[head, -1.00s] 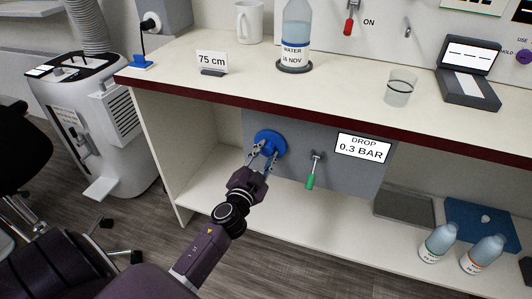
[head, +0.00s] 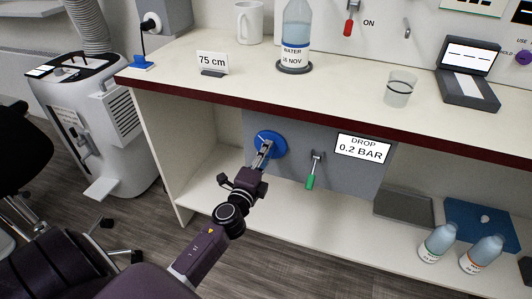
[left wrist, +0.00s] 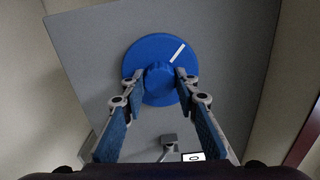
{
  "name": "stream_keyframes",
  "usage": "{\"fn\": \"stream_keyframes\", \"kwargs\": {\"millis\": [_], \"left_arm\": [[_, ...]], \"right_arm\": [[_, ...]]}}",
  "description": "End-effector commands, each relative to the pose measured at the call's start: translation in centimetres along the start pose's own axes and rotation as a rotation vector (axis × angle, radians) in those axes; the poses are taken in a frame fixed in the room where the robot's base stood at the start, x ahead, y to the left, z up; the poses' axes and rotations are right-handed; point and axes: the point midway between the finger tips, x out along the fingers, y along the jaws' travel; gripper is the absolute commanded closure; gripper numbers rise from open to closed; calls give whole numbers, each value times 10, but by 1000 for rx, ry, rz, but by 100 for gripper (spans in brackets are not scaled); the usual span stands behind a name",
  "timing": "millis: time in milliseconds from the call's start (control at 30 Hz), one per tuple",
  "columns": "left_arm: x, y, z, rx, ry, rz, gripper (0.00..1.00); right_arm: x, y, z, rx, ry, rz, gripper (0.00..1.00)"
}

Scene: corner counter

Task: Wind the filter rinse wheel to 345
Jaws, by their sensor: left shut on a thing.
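The blue rinse wheel (head: 277,138) is mounted on the grey panel under the counter. In the left wrist view the wheel (left wrist: 150,48) shows a raised hub (left wrist: 159,80) and a white mark pointing to the upper right. My left gripper (head: 264,152) is at the wheel, shut on its hub, with a finger on either side. The display (head: 362,149) beside it reads DROP 0.2 BAR. No angle number is visible on the wheel. My right gripper is not in view.
A green-handled lever (head: 312,172) sticks out just right of the wheel. The counter edge (head: 300,117) overhangs above. Two bottles (head: 438,242) (head: 482,254) stand on the lower shelf at the right. The shelf below the wheel is mostly clear.

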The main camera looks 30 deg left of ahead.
Motion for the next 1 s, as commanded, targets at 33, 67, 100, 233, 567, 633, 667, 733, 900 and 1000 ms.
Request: {"fn": "stream_keyframes", "kwargs": {"millis": [33, 67, 100, 233, 567, 633, 667, 733, 900, 1000], "left_arm": [[0, 1, 0, 39, 1, 2, 96], [0, 1, 0, 61, 1, 3, 96], [0, 1, 0, 90, 1, 3, 96], [0, 1, -1, 170, 2, 3, 96], [-1, 2, -1, 279, 2, 3, 96], [-1, 2, -1, 288, 2, 3, 96], [-1, 2, -1, 290, 2, 3, 96], [-1, 2, -1, 294, 2, 3, 96], [-1, 2, -1, 296, 2, 3, 96], [-1, 2, -1, 295, 2, 3, 96]], "right_arm": [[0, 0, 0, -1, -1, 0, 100], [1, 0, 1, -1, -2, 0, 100], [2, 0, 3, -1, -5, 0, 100], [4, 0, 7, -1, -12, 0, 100], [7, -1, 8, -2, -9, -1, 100], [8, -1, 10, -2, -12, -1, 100], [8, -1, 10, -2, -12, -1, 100], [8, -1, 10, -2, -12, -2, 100], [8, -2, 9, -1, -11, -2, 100], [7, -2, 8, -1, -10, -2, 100]]}}
